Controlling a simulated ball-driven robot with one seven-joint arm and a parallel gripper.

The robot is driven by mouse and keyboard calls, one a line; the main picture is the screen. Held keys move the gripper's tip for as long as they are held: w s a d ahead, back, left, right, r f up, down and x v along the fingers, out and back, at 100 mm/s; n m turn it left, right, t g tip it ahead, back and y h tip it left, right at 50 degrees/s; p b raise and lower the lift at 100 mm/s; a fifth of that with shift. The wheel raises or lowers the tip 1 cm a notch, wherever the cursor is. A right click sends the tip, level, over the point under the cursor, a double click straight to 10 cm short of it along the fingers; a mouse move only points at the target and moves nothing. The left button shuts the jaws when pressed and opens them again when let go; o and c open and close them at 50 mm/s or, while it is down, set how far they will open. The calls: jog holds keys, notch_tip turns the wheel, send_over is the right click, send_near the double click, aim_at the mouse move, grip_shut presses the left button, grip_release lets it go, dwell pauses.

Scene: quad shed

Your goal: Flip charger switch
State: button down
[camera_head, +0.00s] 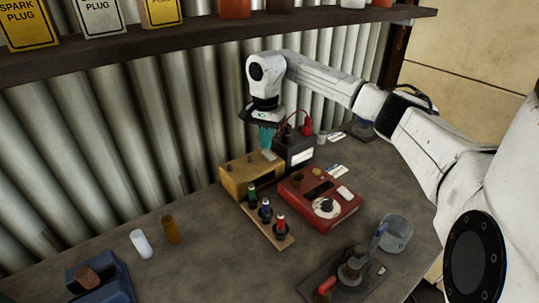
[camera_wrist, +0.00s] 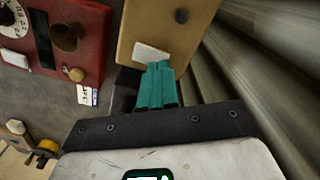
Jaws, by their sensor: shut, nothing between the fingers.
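A tan box (camera_head: 245,180) stands against the corrugated wall, with a round knob and a pale, flat rocker-like piece (camera_head: 269,156) on top. In the wrist view the tan box (camera_wrist: 190,28) shows this pale piece (camera_wrist: 150,54) near its edge and a dark knob beyond. My gripper (camera_head: 267,146) points down over that end of the box. Its teal fingers (camera_wrist: 158,72) are shut together and empty, with tips right by the pale piece; I cannot tell whether they touch it. Neither box has a readable charger label.
A red box with a dial (camera_head: 315,200) stands beside the tan box. A dark battery-like block (camera_head: 298,157) with a red clamp is close behind my gripper. The shelf (camera_head: 200,37) runs above.

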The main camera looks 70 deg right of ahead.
aim_at(266, 152)
jog(key=shift+f+b, duration=0.65)
jog(key=shift+f, duration=0.35)
dwell(0.4)
jog(key=shift+r, duration=0.1)
jog(key=shift+r+p, duration=1.9)
jog(key=shift+r, duration=1.55)
